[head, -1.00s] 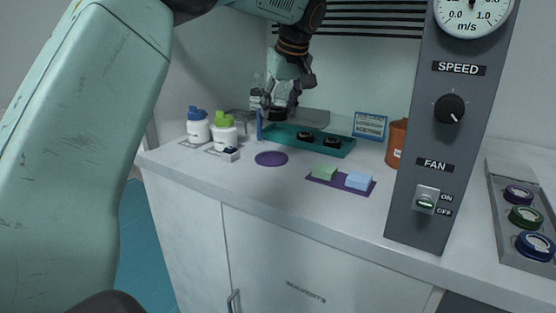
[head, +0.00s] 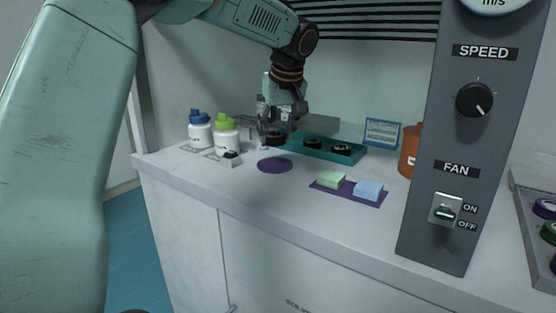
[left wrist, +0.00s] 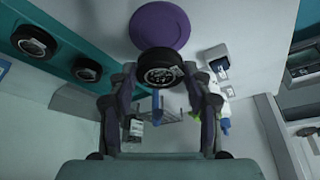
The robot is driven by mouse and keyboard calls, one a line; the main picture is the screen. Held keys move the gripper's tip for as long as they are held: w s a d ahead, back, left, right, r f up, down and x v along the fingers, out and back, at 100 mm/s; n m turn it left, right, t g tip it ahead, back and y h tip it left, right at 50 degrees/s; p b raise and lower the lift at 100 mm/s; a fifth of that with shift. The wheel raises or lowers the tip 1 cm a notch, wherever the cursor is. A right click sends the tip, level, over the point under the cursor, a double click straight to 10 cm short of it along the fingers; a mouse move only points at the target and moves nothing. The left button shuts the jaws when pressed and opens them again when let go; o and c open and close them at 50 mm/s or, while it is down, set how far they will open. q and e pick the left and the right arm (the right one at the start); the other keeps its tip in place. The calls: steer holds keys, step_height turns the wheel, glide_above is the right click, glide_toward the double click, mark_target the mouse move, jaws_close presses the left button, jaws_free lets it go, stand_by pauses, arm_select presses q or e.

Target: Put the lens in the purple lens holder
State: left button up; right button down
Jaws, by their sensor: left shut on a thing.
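My left gripper (head: 277,128) is shut on a black round lens (head: 275,138); the lens also shows between the fingertips in the left wrist view (left wrist: 159,68), with white lettering on its rim. In the head view the lens hangs close to a flat purple disc (head: 275,165) on the bench; the gap is hard to judge. That disc shows beyond the lens in the wrist view (left wrist: 160,25). A purple-ringed round piece (head: 545,208) sits in the grey rack at the right edge, partly cut off. I cannot tell which is the holder. My right gripper is not in view.
A teal tray (head: 357,155) with black lenses stands behind. White bottles with blue (head: 199,130) and green (head: 226,135) caps are left of the gripper. Sponges on a purple mat (head: 372,200), an orange-brown container (head: 409,150) and a tall control panel (head: 450,130) stand right.

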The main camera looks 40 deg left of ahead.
mark_target(278, 145)
arm_select(q)
steer(key=shift+f, duration=0.55)
step_height(278, 145, down, 4)
steer(key=shift+f+b, duration=0.2)
steer(key=shift+b, duration=0.95)
steer(key=shift+w+a, duration=0.1)
steer(key=shift+f, duration=0.15)
steer(key=o, duration=1.2)
steer(key=shift+c, duration=0.2)
steer(key=p+v, duration=0.4)
steer(key=v, duration=0.8)
steer(key=shift+r, duration=0.2)
